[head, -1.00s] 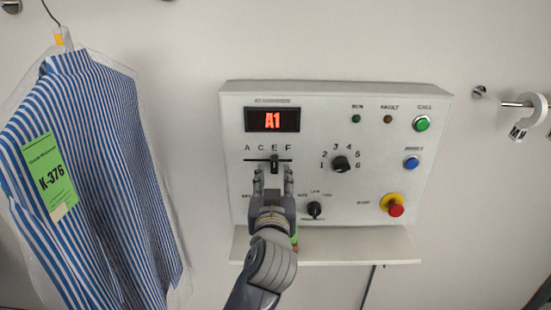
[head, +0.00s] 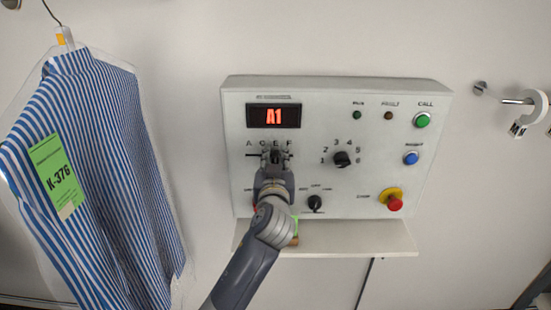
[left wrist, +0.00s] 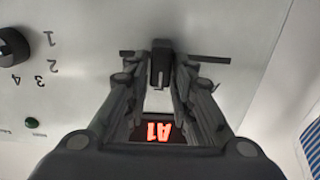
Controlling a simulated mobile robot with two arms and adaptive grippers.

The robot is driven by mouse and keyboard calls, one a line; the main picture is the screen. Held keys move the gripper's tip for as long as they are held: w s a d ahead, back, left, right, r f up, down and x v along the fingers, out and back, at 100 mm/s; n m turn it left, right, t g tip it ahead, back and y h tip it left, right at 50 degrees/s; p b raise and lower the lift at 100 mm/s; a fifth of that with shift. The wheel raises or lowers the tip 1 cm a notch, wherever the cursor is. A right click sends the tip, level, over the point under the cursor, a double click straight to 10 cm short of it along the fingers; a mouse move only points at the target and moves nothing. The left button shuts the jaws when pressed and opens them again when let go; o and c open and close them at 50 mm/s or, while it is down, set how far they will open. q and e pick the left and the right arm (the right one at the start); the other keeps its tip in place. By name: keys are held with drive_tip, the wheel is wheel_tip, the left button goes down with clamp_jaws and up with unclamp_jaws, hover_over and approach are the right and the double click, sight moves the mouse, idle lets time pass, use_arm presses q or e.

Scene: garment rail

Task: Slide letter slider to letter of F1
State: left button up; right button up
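The control panel (head: 235,150) has a letter slider with a dark knob on a horizontal slot below the letters A, C, E, F. The slider knob also shows in the left wrist view (left wrist: 161,65). In the head view my left gripper (head: 275,158) mostly hides the knob, which stands about under E. My left gripper's fingertips (left wrist: 162,72) stand close on both sides of the knob and look shut on it. The red display (head: 274,116) reads A1. My right gripper is not in view.
A green button (head: 422,120), a blue button (head: 411,158) and a red stop button (head: 395,203) are on the panel's right. A lower dial (head: 315,203) is close to my left gripper. A shelf (head: 350,240) projects below. A bagged striped shirt (head: 100,180) hangs left.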

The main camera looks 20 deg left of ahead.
sight(292, 151)
use_arm(q)
clamp_jaws()
drive_tip(key=shift+d+f+b, duration=0.15)
drive_tip(key=shift+d+b, duration=0.2)
drive_tip(key=d, duration=0.1)
drive_tip(key=w+d+b, duration=0.1)
drive_tip(key=shift+d+b, duration=0.3)
drive_tip(key=shift+d, duration=0.3)
drive_tip(key=shift+a, duration=0.15)
drive_tip(key=o, duration=0.5)
unclamp_jaws()
drive_tip(key=shift+o, duration=0.8)
drive_tip(key=shift+d, duration=0.25)
